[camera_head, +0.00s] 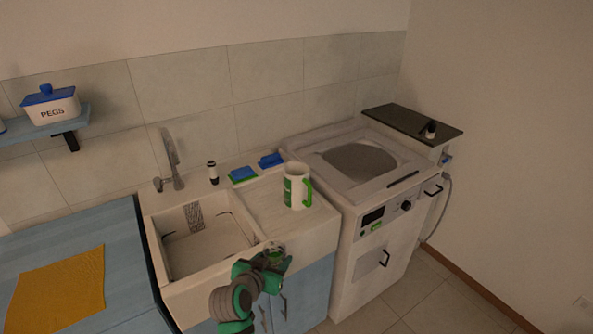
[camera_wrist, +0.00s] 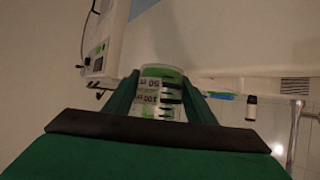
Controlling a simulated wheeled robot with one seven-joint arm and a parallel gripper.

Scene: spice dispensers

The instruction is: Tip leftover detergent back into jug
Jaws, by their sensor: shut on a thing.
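A white jug (camera_head: 297,186) with a green handle and green label stands upright on the drainboard right of the sink basin. My gripper (camera_head: 273,257) is in front of the sink unit's front edge, below and nearer than the jug. It is shut on a small clear measuring cup (camera_head: 276,252). In the wrist view the cup (camera_wrist: 158,92) sits between the two green fingers, with number marks and dark scale lines on its wall and some green near its far end. How much detergent is in it I cannot tell. The jug is not clearly visible in the wrist view.
A washing machine (camera_head: 378,212) stands right of the drainboard. Behind the jug lie blue and green sponges (camera_head: 243,174) and a blue item (camera_head: 271,160). A small dark-and-white bottle (camera_head: 213,172) and the faucet (camera_head: 172,160) stand behind the basin (camera_head: 205,245). A yellow cloth (camera_head: 62,290) lies on the left counter.

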